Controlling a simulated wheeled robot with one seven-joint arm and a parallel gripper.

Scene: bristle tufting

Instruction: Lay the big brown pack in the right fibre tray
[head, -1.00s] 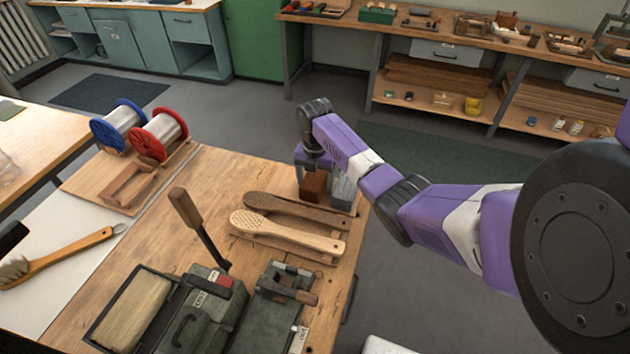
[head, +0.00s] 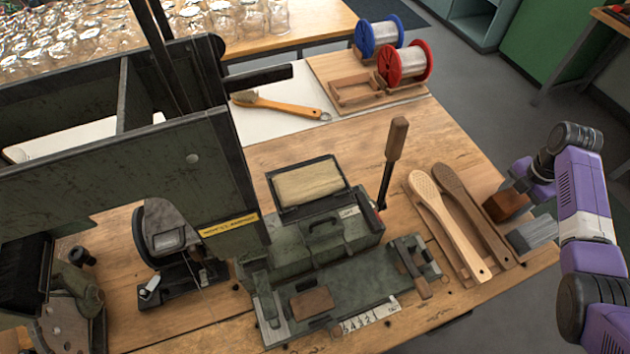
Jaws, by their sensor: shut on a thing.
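The big brown pack (head: 506,205) is a dark reddish-brown block at the right end of the bench. My gripper (head: 522,184) comes down on it from the right and is shut on it; the fingertips are partly hidden. I cannot tell whether the pack touches the bench. A grey pack (head: 533,236) lies just in front of it. A fibre tray with a tan fill (head: 308,186) stands at the back of the green machine (head: 325,240), near a label that seems to read LEFT. I cannot clearly make out the right fibre tray.
Two wooden brush backs (head: 450,225) lie on a rack between pack and machine. A wooden-handled lever (head: 394,150) stands up beside the machine. A tall dark green frame (head: 120,170) blocks the left. Red (head: 404,63) and blue (head: 379,37) spools stand at the back.

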